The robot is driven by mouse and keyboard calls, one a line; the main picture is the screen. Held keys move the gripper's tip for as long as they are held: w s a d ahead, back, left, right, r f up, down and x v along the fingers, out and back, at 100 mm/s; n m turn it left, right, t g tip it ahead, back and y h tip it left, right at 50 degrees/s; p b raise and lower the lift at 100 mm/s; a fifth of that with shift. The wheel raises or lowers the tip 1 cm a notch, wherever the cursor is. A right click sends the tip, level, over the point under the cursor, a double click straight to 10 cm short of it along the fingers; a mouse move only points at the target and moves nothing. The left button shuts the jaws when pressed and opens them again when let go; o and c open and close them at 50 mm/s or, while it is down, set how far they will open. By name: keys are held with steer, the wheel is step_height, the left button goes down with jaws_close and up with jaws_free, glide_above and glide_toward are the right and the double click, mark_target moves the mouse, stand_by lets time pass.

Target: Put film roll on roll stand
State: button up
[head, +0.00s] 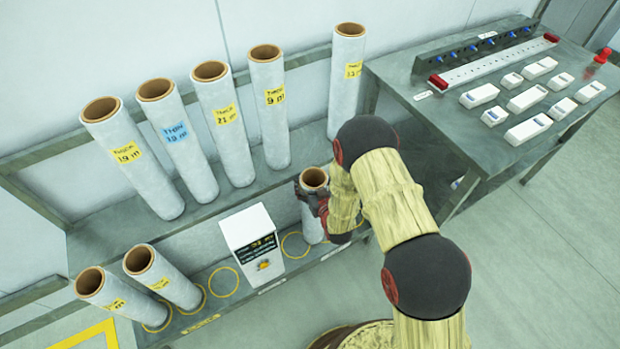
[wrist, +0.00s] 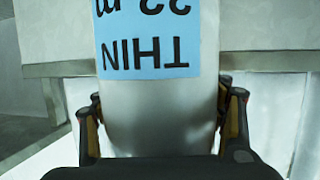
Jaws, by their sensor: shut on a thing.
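My gripper (head: 312,200) is shut on a pale film roll (head: 313,225) with a brown core. The roll is upright over the right part of the lower shelf; I cannot tell whether its bottom touches the shelf. In the wrist view the roll (wrist: 160,110) sits between both fingers, and its blue label (wrist: 150,40) reads "THIN 22 m" upside down. The lower shelf of the rack, probably the roll stand (head: 200,322), has yellow rings. One ring (head: 223,283) is empty, and another (head: 294,246) lies just left of the held roll.
Several labelled rolls stand on the upper shelf (head: 232,203). Two rolls (head: 160,278) stand on the lower shelf at left. A white box (head: 250,240) with an orange button stands just left of the held roll. A grey table (head: 440,110) with white boxes is at right.

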steer(key=shift+w, duration=0.1)
steer(key=o, duration=2.1)
steer(key=shift+o, duration=0.6)
steer(key=shift+r, duration=0.2)
steer(key=p+v, duration=0.3)
steer(key=v, duration=0.9)
steer(key=shift+p, duration=0.3)
